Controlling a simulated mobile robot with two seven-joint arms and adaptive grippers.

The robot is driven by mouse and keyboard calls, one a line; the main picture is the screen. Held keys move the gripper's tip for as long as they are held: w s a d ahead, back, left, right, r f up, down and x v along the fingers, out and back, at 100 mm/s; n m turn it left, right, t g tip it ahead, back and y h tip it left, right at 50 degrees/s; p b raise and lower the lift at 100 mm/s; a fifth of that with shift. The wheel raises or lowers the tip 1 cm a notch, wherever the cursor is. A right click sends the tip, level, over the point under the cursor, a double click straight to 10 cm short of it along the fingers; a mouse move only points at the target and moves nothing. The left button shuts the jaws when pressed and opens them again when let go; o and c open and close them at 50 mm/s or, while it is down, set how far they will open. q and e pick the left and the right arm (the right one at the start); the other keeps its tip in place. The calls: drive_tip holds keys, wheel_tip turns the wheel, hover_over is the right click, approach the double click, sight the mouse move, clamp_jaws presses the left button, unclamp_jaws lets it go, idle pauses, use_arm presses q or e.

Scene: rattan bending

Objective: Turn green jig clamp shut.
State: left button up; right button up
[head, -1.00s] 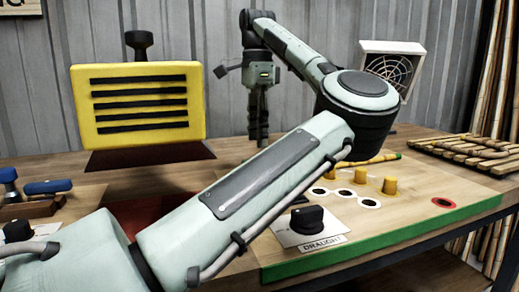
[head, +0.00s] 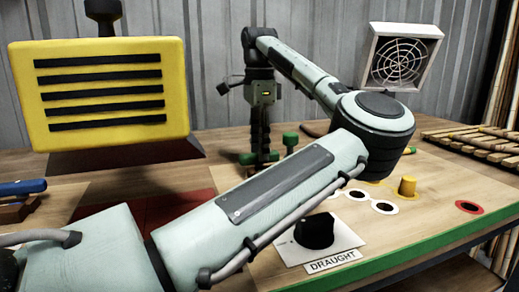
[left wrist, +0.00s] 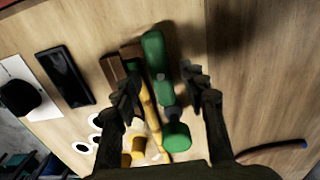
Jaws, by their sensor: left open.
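The green jig clamp shows in the left wrist view as a long green bar (left wrist: 156,55) and a rounded green end (left wrist: 177,136). In the head view, green parts (head: 290,140) show beside my left gripper (head: 260,148), which points down at the back of the board. In the left wrist view, my left gripper (left wrist: 160,85) is open, with one finger on each side of the clamp area. I cannot tell whether either finger touches it. A yellow rattan piece (left wrist: 150,105) runs beside the clamp. My right gripper is not in view.
A yellow slotted box (head: 100,95) stands left, a white fan (head: 400,62) behind. A slatted rack (head: 475,140) lies right.

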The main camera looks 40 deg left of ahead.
use_arm(q)
drive_tip(key=shift+f, duration=0.4)
clamp_jaws()
